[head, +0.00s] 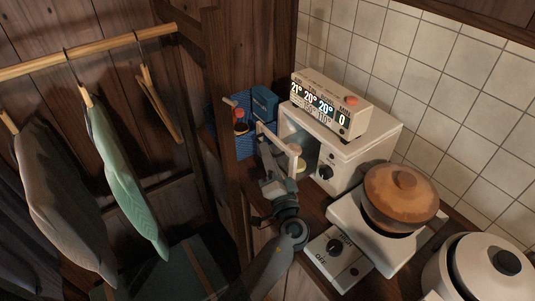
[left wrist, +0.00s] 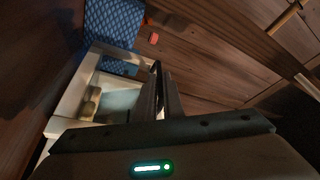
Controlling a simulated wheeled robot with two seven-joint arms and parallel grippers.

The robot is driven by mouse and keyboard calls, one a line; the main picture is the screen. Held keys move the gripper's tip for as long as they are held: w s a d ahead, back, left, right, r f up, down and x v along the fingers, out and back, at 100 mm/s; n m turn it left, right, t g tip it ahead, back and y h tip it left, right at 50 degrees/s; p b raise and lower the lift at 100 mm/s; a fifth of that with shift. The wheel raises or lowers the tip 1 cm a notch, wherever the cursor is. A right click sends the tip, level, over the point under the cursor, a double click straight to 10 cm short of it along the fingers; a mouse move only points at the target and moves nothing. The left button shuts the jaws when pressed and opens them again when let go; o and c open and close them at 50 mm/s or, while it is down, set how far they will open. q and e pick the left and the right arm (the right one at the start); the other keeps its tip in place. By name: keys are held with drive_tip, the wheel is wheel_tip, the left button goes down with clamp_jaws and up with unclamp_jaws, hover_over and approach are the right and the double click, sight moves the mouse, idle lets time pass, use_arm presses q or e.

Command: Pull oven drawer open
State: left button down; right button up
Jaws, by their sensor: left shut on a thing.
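The white oven (head: 345,152) stands on the wooden counter, with its dark knob on the front. Its front (head: 275,137) stands out from the body toward the left, and a pale interior shows in the gap behind it. A small yellowish thing shows inside. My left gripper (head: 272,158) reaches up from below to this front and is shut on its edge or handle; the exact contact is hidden. In the left wrist view, the dark fingers (left wrist: 163,95) are close together beside the white frame (left wrist: 68,98), with pale roundish things inside it. My right gripper is out of view.
A digital clock (head: 329,104) sits on the oven. A brown pot (head: 400,195) on a white cooker and a white rice cooker (head: 490,267) stand to the right. A wooden post (head: 228,150) is close left of my gripper, with hanging clothes (head: 122,185) beyond it.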

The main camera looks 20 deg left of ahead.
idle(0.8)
use_arm(q)
drive_tip(key=s+a, duration=0.1)
drive_tip(key=s+a+b, duration=0.1)
drive_tip(key=s, duration=0.1)
drive_tip(key=shift+s+a, duration=0.15)
drive_tip(key=shift+a, duration=0.15)
drive_tip(key=c, duration=1.9)
unclamp_jaws()
drive_tip(key=shift+f, duration=0.15)
